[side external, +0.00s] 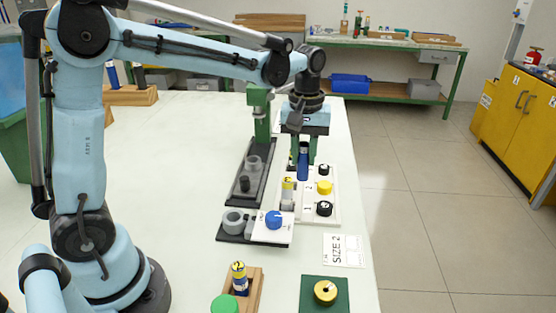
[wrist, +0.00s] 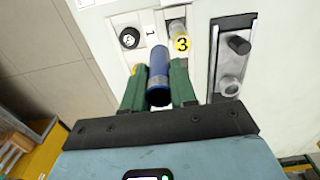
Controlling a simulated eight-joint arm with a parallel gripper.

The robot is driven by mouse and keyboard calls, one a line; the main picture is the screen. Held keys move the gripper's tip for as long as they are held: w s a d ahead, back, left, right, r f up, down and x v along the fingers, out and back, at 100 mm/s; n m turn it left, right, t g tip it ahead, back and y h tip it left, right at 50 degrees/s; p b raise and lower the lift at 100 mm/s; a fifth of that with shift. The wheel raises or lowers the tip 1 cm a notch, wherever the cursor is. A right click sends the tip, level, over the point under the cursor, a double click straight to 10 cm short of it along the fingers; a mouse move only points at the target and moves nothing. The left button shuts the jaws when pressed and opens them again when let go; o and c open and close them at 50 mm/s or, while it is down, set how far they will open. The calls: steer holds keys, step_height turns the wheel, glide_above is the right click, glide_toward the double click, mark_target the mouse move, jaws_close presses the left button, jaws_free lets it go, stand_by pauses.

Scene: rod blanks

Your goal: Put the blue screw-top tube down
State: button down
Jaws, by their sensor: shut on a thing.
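The blue screw-top tube (side external: 303,164) is upright between the green fingers of my gripper (side external: 304,150), at the far end of the white board (side external: 328,212). In the wrist view, the blue tube (wrist: 158,72) shows between both fingers of my gripper (wrist: 159,80), which is shut on it. Its lower end is over or on the board; I cannot tell whether it touches. A grey tube with a yellow label (side external: 287,192) stands near it on the board; its label reads 3 in the wrist view (wrist: 181,44).
Black caps (side external: 324,209) and a yellow cap (side external: 324,187) sit along the board's right side. A dark fixture (side external: 238,198) lies left of it. A blue knob (side external: 273,220), a wooden block (side external: 255,291) and a green pad (side external: 312,283) are nearer. The table's right edge is close.

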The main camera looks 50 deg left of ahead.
steer(key=shift+w+a+f, duration=0.5)
steer(key=shift+a+f, duration=0.75)
steer(key=shift+f, duration=0.25)
steer(key=shift+w+a+f, duration=0.45)
steer(key=shift+a+f, duration=0.8)
steer(key=shift+f, duration=0.2)
steer(key=shift+w+a+f, duration=0.5)
steer(key=shift+a+f, duration=0.75)
steer(key=shift+f, duration=0.25)
steer(key=shift+f, duration=0.1)
steer(key=c, duration=0.9)
jaws_free()
